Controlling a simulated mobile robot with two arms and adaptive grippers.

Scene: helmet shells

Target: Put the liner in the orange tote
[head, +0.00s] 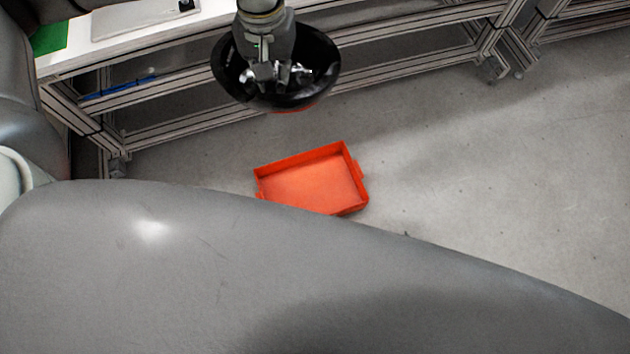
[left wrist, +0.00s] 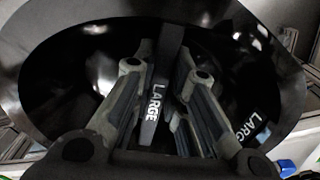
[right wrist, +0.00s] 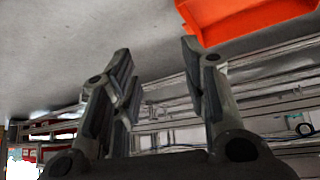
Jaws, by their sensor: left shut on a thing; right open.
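The liner (head: 322,62) is a black, bowl-like shell, held open side up in the air; in the head view it shows above and slightly left of the tote. My left gripper (head: 270,72) reaches into it and is shut on its inner strap. In the left wrist view the liner (left wrist: 80,65) surrounds the fingers (left wrist: 160,100), and the strap between them reads "LARGE". The orange tote (head: 352,163) lies on the floor, empty where visible; my arm covers its near edge. In the right wrist view my right gripper (right wrist: 156,50) is open and empty, with the tote (right wrist: 250,18) at the top.
A white-topped bench (head: 75,58) on a metal frame stands at the upper left, with a green patch (head: 48,38) and a pale flat panel (head: 140,18) on top. More framing (head: 580,25) runs along the back. The grey floor (head: 500,170) right of the tote is clear.

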